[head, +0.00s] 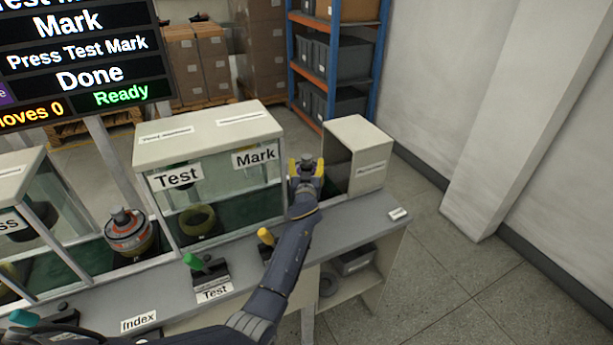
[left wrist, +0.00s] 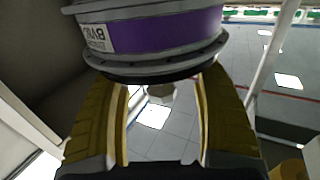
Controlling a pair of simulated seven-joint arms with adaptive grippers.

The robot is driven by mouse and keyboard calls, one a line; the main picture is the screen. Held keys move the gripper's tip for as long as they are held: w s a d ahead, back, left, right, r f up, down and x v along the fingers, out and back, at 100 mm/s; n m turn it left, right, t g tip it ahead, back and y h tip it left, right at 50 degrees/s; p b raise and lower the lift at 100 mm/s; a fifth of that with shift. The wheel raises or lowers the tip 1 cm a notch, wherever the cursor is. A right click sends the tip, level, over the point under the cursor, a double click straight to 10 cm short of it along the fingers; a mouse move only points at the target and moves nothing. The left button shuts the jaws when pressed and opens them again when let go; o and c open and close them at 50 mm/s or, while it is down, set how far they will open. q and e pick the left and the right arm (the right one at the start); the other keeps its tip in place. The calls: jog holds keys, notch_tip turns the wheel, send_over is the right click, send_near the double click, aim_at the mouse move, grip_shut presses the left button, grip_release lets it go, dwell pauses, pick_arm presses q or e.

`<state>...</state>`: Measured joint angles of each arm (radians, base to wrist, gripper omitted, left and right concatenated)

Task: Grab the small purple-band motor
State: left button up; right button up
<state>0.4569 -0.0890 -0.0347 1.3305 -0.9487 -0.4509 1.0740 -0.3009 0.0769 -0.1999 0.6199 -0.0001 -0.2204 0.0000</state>
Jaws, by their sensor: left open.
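The purple-band motor (left wrist: 150,35) fills the top of the left wrist view, a grey round body with a purple band and a white label. My left gripper (left wrist: 160,85) has its yellow fingers spread apart, with the motor's lower rim at their tips. I cannot tell whether they touch it. In the head view, my left gripper (head: 306,166) is at the opening of the grey box on the bench's right end. A small dark grey part shows between its fingers; I cannot tell if it is the motor. My right gripper is not in view.
A glass-sided Test and Mark cabinet (head: 210,140) stands left of the gripper, with an olive ring (head: 197,220) inside. The open grey box (head: 370,170) is close on the right. An orange-banded motor (head: 128,232) sits further left. Green (head: 195,262) and yellow (head: 266,237) levers stand in front.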

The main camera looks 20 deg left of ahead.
pick_arm(q)
jog(key=shift+w+a, duration=0.15)
jog(key=shift+w, duration=0.5)
grip_shut()
jog(key=shift+r, duration=0.25)
